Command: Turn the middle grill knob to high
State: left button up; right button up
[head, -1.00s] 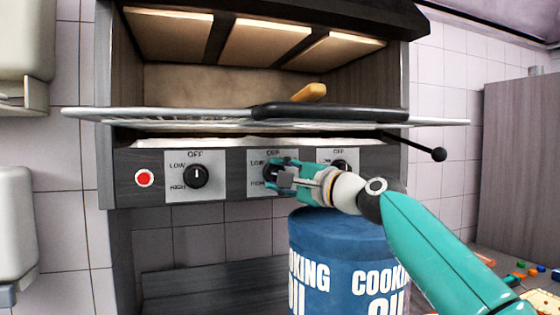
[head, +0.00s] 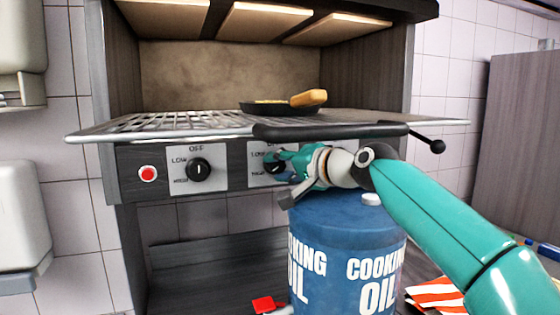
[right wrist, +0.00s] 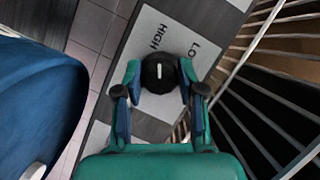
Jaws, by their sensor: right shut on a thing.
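The middle grill knob (head: 275,163) is a black round knob on a pale plate on the grill's front panel. It is partly hidden by my gripper in the head view. The knob shows clearly in the right wrist view (right wrist: 159,74), with HIGH to its upper left and LOW to its upper right. Its white mark runs up and down in that view, roughly between the two words. My right gripper (head: 284,160) is shut on the knob, with one finger on each side of it in the wrist view (right wrist: 158,84). My left gripper is not in view.
The left knob (head: 199,170) and a red button (head: 148,174) are on the same panel. A wire rack (head: 170,123) juts out above, with a pan (head: 270,107) on it. A blue cooking oil drum (head: 345,235) stands right below my right gripper.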

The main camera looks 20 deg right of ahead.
jog(key=shift+r, duration=0.1)
dwell(0.3)
jog(key=o, duration=0.7)
jog(key=shift+o, duration=1.4)
jog(key=shift+w, duration=0.15)
jog(key=shift+o, duration=0.6)
jog(key=shift+w+f, duration=0.2)
jog(key=shift+s, duration=0.15)
jog(key=v, duration=1.1)
jog(key=shift+s, duration=0.35)
jog(key=shift+s+d, duration=0.1)
